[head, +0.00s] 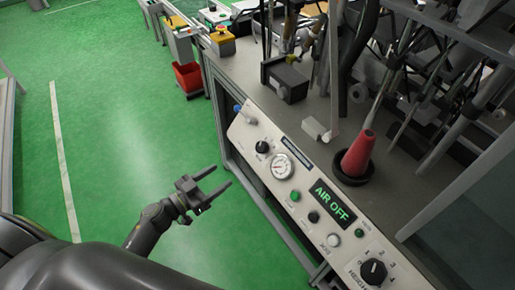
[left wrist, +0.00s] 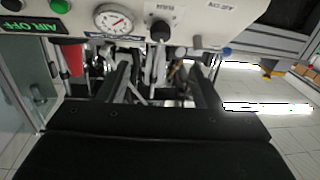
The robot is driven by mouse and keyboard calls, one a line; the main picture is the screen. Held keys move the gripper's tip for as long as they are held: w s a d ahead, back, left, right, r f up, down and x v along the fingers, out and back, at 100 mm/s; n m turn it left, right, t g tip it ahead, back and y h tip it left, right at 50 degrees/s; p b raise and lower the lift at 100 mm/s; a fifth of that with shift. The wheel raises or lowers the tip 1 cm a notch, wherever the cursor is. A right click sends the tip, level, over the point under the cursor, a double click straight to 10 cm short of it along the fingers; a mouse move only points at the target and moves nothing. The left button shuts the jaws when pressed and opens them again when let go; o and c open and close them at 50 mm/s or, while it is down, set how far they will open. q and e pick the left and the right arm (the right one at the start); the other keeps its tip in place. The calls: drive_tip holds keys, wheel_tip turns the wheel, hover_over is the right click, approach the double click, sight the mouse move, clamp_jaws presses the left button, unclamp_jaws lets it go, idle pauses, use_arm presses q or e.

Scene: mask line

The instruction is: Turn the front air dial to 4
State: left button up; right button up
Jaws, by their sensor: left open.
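The sloped white control panel (head: 300,195) carries several controls. A large black dial (head: 374,271) with numbers around it, 4 among them, is at its near right end; its pointer setting is too small to read surely. A small black knob (head: 262,147) sits by the round gauge (head: 282,166); both the small knob (left wrist: 160,31) and the gauge (left wrist: 114,19) show in the left wrist view. Which control is the front air dial, I cannot tell surely. My left gripper (head: 222,177) is open and empty, left of the panel and apart from it. My right gripper is out of view.
A lit display (head: 333,203) reads AIR OFF, with green buttons nearby. A blue-tipped fitting (head: 244,114) sticks out at the panel's far end. A red cone (head: 358,152) and machine parts stand behind the panel. Green floor (head: 120,120) left of the panel is clear.

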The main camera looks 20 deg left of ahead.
sight(258, 149)
use_arm(q)
drive_tip(key=x, duration=1.5)
drive_tip(key=shift+w+d, duration=0.3)
drive_tip(key=shift+w, duration=0.2)
drive_tip(key=c, duration=1)
